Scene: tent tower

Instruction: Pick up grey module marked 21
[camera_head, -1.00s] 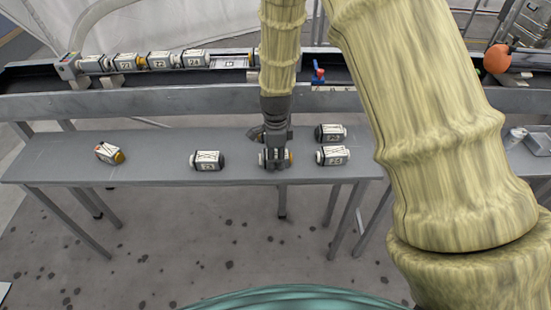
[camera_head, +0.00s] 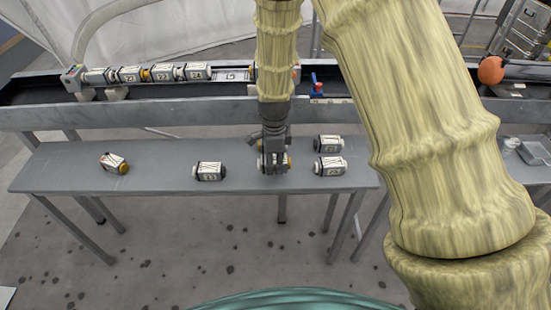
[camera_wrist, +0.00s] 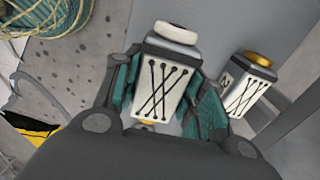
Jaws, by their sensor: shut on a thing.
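My gripper (camera_head: 273,166) is shut on a white-and-grey module (camera_wrist: 160,82) above the grey table (camera_head: 150,181). Its teal fingers press on both sides in the wrist view. The held module has crossed black lacing on its upper face, a white cap at one end and a gold part at the other. I cannot read a number on it. In the head view my gripper mostly hides it, so I cannot tell whether it is clear of the tabletop.
A module (camera_head: 209,171) lies left of my gripper, and a tilted one (camera_head: 114,163) farther left. Two modules (camera_head: 328,145) (camera_head: 330,166) lie close on the right. Several modules (camera_head: 163,74) line the conveyor behind. An orange ball (camera_head: 491,70) is at the back right.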

